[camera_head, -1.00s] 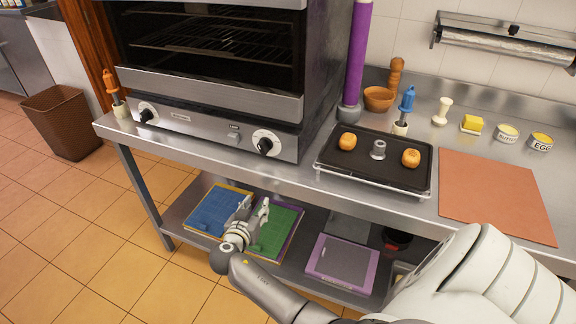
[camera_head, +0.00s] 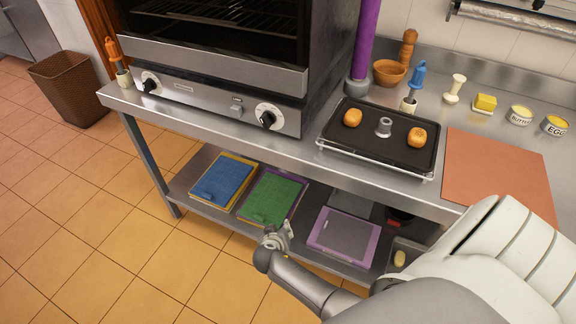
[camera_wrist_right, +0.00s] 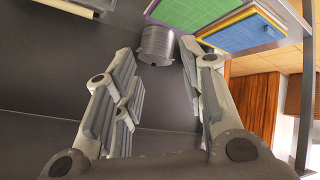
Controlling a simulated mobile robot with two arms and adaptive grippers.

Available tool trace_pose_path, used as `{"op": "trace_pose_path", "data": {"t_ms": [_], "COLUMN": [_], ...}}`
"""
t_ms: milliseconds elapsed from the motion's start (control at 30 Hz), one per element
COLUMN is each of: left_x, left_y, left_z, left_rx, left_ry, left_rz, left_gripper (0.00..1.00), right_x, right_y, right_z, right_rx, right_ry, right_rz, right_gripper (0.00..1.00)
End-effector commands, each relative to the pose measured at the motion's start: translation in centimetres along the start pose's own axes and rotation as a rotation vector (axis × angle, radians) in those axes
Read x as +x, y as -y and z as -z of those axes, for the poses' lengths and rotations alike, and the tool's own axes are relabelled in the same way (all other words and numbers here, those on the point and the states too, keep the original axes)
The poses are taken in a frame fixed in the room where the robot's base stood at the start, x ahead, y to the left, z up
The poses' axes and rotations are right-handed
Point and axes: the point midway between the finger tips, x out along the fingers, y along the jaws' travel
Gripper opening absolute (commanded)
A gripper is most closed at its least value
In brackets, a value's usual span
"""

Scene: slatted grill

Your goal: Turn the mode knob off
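The grill oven (camera_head: 215,55) has two black knobs on white round dials on its front panel, a left knob (camera_head: 149,83) and a right knob (camera_head: 268,118). A small switch (camera_head: 237,104) sits between them. I cannot tell which knob is the mode knob. My right gripper (camera_head: 284,233) is in front of the lower shelf, below and apart from the right knob. In the right wrist view my right gripper (camera_wrist_right: 157,60) has its fingers apart with nothing held. No knob shows in that view. My left gripper is not in view.
A tray with rolls (camera_head: 350,162) and a brown board (camera_head: 497,172) lie on the counter right of the oven. Blue (camera_head: 222,180) and green (camera_head: 272,198) boards lie on the lower shelf. A grey cylinder (camera_wrist_right: 158,42) shows beyond the fingers.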

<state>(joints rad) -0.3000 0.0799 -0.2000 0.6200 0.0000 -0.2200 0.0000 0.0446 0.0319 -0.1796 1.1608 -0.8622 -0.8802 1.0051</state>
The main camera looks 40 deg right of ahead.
Motion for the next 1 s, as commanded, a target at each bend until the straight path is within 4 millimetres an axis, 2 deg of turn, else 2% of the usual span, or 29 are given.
{"op": "trace_pose_path", "data": {"t_ms": [100,233,600,667,733,767,867,1000], "left_x": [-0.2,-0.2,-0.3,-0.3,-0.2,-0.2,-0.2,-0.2], "left_y": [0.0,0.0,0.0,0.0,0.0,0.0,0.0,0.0], "left_z": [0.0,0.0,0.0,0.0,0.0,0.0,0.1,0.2], "left_rx": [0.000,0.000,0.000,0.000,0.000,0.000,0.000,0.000], "left_ry": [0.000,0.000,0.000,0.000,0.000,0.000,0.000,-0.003], "left_rz": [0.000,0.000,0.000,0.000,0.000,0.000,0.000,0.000], "left_gripper": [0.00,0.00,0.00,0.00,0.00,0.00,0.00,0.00], "right_x": [0.1,0.2,0.2,0.2,0.3,0.4,0.5,-1.0], "right_y": [0.3,0.5,0.6,0.6,0.7,0.7,1.2,1.0], "right_z": [-1.6,-2.7,-3.3,-3.4,-4.5,-5.6,-11.7,-24.1], "right_rx": [-0.032,-0.053,-0.063,-0.064,-0.082,-0.098,-0.187,-0.339], "right_ry": [0.027,0.046,0.055,0.056,0.074,0.090,0.180,0.338], "right_rz": [0.022,0.038,0.046,0.047,0.058,0.069,0.143,0.305], "right_gripper": [0.38,0.38,0.38,0.44,0.53,0.57,0.57,0.57]}}
